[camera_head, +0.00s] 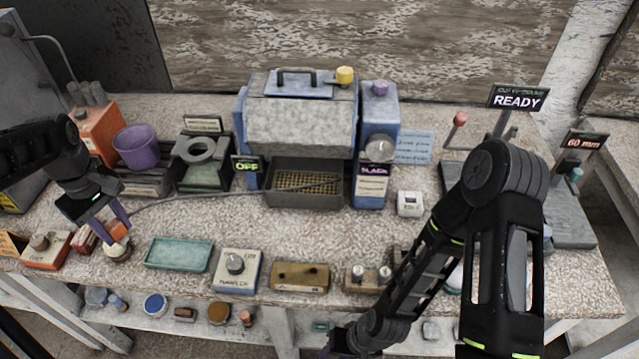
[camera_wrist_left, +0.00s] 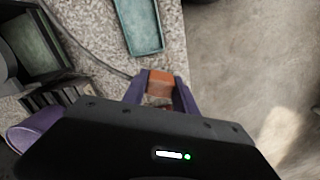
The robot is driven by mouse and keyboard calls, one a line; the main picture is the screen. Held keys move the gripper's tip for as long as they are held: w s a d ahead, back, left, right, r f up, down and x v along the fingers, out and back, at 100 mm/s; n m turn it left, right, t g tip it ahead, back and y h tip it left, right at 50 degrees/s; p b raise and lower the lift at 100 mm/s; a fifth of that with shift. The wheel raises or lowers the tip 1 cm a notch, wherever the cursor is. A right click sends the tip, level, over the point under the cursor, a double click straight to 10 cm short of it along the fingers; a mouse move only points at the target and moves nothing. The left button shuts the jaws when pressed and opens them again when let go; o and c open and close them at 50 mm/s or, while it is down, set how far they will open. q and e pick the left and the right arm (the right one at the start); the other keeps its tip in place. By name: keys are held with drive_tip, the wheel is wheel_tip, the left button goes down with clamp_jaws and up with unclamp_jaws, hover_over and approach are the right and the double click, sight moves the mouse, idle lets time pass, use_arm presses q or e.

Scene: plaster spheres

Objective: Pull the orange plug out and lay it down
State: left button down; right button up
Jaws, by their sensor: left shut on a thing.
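The orange plug (camera_wrist_left: 160,84) is between the purple fingers of my left gripper (camera_wrist_left: 162,96), which is shut on it. In the head view the orange plug (camera_head: 117,229) shows between the fingers of the left gripper (camera_head: 104,230), near the front left of the bench. A small round pale piece (camera_head: 118,251) sits right below the plug; I cannot tell whether the plug touches it. A grey cable runs from near the plug toward the machine. My right gripper (camera_head: 345,342) is low at the front edge, partly cut off by the frame, with its fingers unclear.
A teal tray (camera_head: 179,254) lies just right of the plug and looks empty. A dial box (camera_head: 236,270) and a brown block (camera_head: 300,277) stand further right. A purple cup (camera_head: 136,147) and an orange box (camera_head: 97,132) stand behind the left gripper. The grey machine (camera_head: 301,124) is at the back.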

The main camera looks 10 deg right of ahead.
use_arm(q)
drive_tip(key=w+d+m, duration=0.1)
drive_tip(key=d+m, duration=0.4)
drive_tip(key=d, duration=0.3)
drive_tip(key=w+d+f+m, duration=0.1)
drive_tip(key=w+d+m, duration=0.1)
drive_tip(key=d+m, duration=0.3)
drive_tip(key=d, duration=0.3)
drive_tip(key=shift+w+d+m, duration=0.25)
drive_tip(key=shift+d+m, duration=0.1)
drive_tip(key=shift+m, duration=0.05)
drive_tip(key=shift+s+f, duration=0.1)
drive_tip(key=shift+f, duration=0.05)
